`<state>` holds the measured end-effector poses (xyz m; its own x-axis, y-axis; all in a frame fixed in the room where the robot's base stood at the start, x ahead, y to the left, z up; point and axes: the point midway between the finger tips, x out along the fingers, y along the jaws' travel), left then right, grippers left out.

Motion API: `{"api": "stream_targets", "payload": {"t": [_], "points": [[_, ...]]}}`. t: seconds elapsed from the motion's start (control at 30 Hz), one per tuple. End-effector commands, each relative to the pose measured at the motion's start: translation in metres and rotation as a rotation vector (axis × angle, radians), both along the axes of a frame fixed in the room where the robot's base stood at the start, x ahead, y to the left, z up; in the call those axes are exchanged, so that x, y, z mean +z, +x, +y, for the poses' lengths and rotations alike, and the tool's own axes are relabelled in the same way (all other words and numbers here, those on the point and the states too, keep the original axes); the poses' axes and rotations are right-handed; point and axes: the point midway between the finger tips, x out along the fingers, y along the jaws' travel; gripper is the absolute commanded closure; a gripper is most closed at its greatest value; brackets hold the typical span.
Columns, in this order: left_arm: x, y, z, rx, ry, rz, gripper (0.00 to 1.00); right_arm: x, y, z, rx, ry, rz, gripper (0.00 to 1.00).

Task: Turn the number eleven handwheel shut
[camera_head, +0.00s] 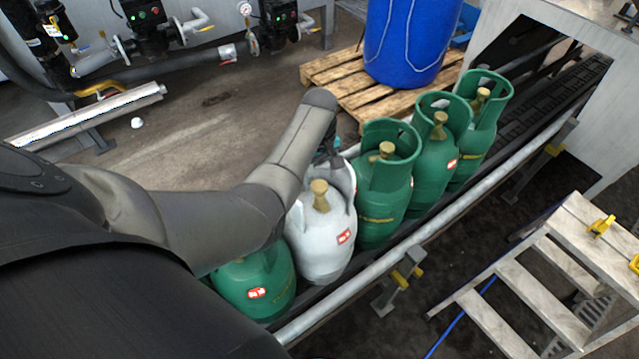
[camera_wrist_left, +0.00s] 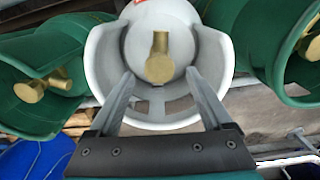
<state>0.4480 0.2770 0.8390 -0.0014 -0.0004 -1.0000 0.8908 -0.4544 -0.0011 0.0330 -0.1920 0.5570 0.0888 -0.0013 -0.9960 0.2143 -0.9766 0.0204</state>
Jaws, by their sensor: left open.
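A white gas cylinder (camera_head: 321,241) stands upright in the row, with a brass valve (camera_head: 319,195) inside its open collar and a red label too small to read. No number eleven is legible. In the left wrist view, my left gripper (camera_wrist_left: 160,76) is open. Its two fingers reach over the collar rim, one on each side of the brass valve (camera_wrist_left: 159,58), with visible gaps and nothing held. In the head view, my left arm comes down behind the white cylinder and its gripper is mostly hidden. My right gripper is not in view.
Green cylinders (camera_head: 384,205) stand close on both sides of the white one, on a conveyor with a metal rail (camera_head: 430,232). A blue drum (camera_head: 408,45) on a wooden pallet (camera_head: 345,85) stands behind. Steps (camera_head: 520,290) are at the lower right.

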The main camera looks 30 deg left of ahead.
Motion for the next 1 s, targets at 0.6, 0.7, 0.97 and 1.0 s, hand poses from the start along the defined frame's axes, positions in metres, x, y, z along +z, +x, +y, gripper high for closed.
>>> {"api": "stream_targets", "payload": {"t": [0.6,0.7,0.97,1.0], "points": [[-0.024,0.001,0.000,0.001,0.001,-0.002,0.25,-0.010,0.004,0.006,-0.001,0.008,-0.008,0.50],[-0.024,0.001,0.000,0.001,0.000,-0.001,0.36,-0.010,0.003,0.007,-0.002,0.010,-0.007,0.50],[-0.024,0.000,0.000,0.001,0.000,-0.001,0.65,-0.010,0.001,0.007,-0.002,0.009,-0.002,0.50],[-0.024,0.000,0.000,0.001,0.000,-0.001,0.70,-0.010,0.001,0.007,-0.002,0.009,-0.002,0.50]]}}
